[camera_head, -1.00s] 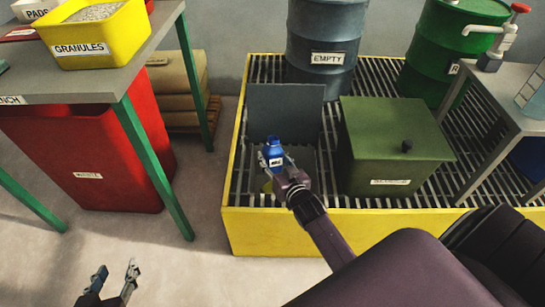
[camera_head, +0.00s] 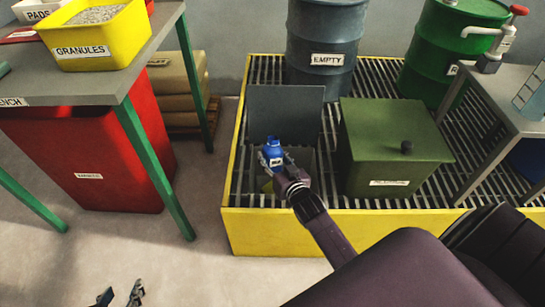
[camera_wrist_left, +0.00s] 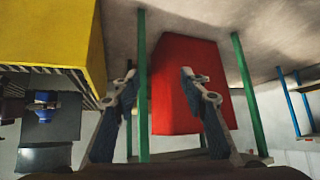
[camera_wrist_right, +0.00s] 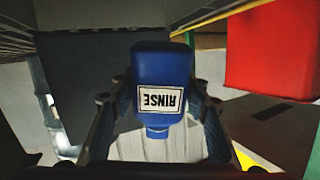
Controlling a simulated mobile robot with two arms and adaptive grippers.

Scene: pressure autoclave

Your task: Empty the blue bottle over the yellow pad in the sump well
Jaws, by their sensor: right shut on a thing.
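The blue bottle (camera_head: 272,154), labelled RINSE, is held by my right gripper (camera_head: 284,171) over the sump well in the grating. It looks about upright in the head view, neck up. In the right wrist view the bottle (camera_wrist_right: 163,75) sits between both fingers, its label upside down in that picture. A small patch of the yellow pad (camera_head: 267,187) shows below the bottle; the rest is hidden by the bottle and gripper. A grey panel (camera_head: 285,108) stands raised behind the well. My left gripper (camera_head: 120,296) is empty, fingers apart, low at the left; it also shows in the left wrist view (camera_wrist_left: 157,85).
A green lidded box (camera_head: 385,150) stands on the grating right of the well. An EMPTY drum (camera_head: 327,40) and a green drum (camera_head: 445,55) stand behind. The yellow sump wall (camera_head: 330,232) runs in front. A bench (camera_head: 110,85) and red bin (camera_head: 90,160) are left.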

